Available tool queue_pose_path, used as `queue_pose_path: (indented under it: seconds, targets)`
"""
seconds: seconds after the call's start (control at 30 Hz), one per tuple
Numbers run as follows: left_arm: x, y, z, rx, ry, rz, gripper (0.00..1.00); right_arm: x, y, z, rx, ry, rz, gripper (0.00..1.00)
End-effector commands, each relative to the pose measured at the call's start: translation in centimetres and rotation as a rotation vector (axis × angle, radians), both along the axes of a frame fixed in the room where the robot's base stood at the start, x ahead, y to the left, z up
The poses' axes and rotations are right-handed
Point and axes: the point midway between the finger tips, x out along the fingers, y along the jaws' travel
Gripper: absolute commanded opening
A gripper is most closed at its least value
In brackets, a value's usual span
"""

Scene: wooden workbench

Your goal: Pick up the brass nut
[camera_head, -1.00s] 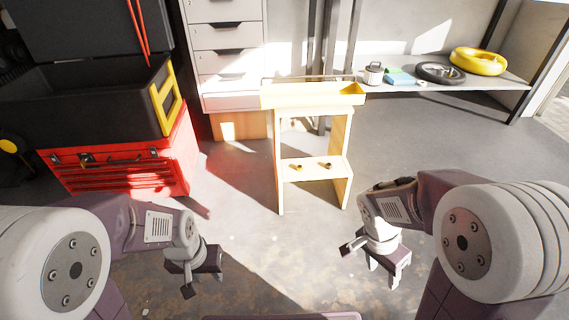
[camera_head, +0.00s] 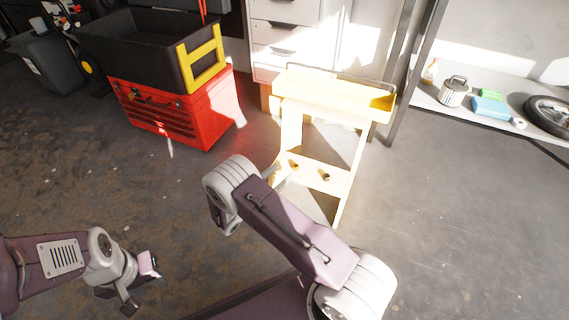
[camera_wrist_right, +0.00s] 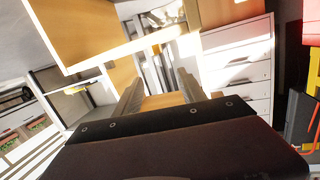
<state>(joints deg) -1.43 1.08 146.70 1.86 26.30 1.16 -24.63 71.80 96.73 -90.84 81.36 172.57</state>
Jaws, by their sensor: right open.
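Two small dark brassy pieces lie on the lower shelf of the wooden workbench, a left one (camera_head: 294,165) and a right one (camera_head: 325,177). They are too small to tell which is the brass nut. In the right wrist view no nut can be made out. My right gripper (camera_wrist_right: 160,95) is open and empty in that view, near pale wooden panels. In the head view it is mostly hidden by its own arm, near the left side of the shelf. My left gripper (camera_head: 142,282) is open and empty over the floor, well away from the workbench.
The workbench (camera_head: 335,92) has a raised tray top above its lower shelf. A red tool chest (camera_head: 185,112) with a black bin (camera_head: 150,48) stands left. Drawers (camera_head: 280,32) are behind. A shelf with a canister (camera_head: 453,92) is at right. The floor between is clear.

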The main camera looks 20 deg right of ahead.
Motion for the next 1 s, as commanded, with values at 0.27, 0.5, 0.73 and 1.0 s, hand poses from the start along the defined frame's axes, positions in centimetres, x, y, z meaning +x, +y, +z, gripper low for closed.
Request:
queue_pose_path:
  seconds: [0.27,0.5,0.73,1.0]
  targets:
    - [0.0,0.0,0.4,0.0,0.0,0.0,0.36,-1.2,1.4,-2.3,-0.031,0.067,0.05,0.48]
    - [0.0,0.0,3.0,0.0,-0.001,0.0,0.36,0.3,-1.6,-2.4,-0.03,0.068,0.045,0.48]
    - [0.0,0.0,1.4,0.0,-0.001,0.0,0.36,1.0,-2.7,-3.6,-0.029,0.065,0.044,0.48]
    - [0.0,0.0,-1.9,0.0,0.0,0.0,0.36,3.1,-6.2,-4.0,-0.028,0.065,0.044,0.48]
